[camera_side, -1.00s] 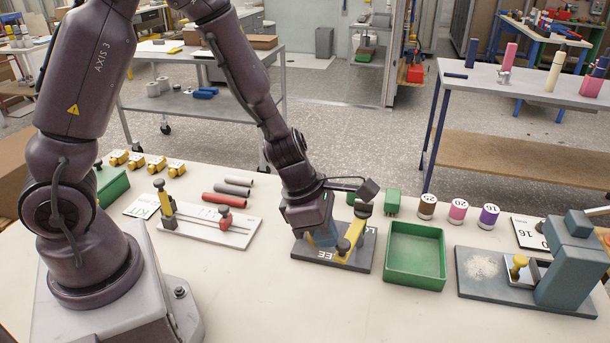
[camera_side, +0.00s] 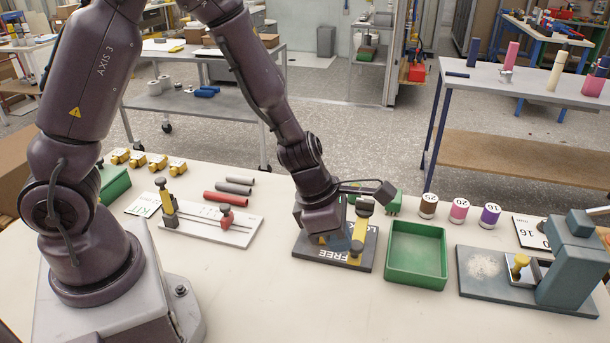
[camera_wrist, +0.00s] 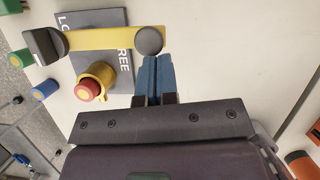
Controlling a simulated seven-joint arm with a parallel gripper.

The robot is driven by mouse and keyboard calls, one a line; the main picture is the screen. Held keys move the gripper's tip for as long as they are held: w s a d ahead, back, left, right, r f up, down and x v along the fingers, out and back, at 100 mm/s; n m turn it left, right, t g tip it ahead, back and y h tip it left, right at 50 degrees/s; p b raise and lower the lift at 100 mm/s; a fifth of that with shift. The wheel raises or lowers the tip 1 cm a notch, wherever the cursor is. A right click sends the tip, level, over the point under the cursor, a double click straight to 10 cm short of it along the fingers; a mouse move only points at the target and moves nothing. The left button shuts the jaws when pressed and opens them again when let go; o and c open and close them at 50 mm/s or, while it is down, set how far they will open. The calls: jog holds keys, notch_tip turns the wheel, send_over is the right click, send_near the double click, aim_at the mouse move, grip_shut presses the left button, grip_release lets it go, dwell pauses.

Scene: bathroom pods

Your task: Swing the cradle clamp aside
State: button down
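The cradle clamp is a yellow bar (camera_wrist: 105,39) on a dark plate (camera_wrist: 122,72) marked FREE and, partly covered, LO. In the wrist view the bar runs from a dark post (camera_wrist: 44,44) to a round dark knob (camera_wrist: 149,40). Beside the bar, a yellow cradle (camera_wrist: 103,73) has a red-rimmed piece (camera_wrist: 87,91) in it. In the side view the bar (camera_side: 359,235) shows at my gripper's right, and my gripper hides the cradle. My gripper (camera_wrist: 154,62) has its blue fingers together, tips at the knob; whether they touch it I cannot tell.
A green tray (camera_side: 417,287) stands just right of the plate. A board with a slider (camera_side: 236,235) lies to the left. Labelled spools (camera_side: 459,209) stand behind, and a grey press (camera_side: 569,270) is at the right. Bare table lies in front.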

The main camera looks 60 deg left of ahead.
jog(key=shift+d, duration=0.1)
jog(key=s+a+r, duration=0.4)
jog(key=s+r, duration=0.2)
jog(key=r, duration=0.3)
jog(key=shift+s+a+r, duration=0.15)
jog(key=shift+s, duration=0.15)
dwell(0.5)
